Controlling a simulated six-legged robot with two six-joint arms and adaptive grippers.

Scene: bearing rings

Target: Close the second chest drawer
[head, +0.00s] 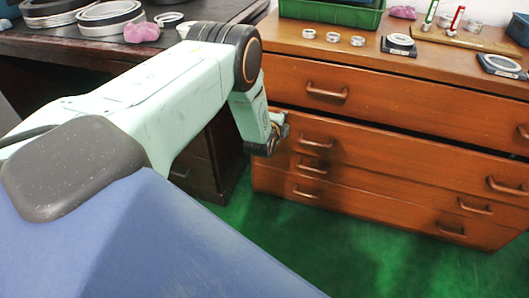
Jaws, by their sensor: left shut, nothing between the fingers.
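The wooden chest (420,62) stands at the right with several drawers, each with curved handles. The second drawer (400,160) sticks out a little, with a dark gap along its top edge. The top drawer (400,105) above it looks flush. My left gripper (278,130) is at the left end of the second drawer's front, shut and empty. It is close to the front; whether it touches cannot be told. The arm hides part of the chest's left edge. My right gripper is out of view.
On the chest top are a green crate (330,14), several small metal rings (333,37) and ring stands (398,44). A dark desk (60,45) with large rings and a pink object (142,32) stands at the left. The green floor (330,235) before the chest is clear.

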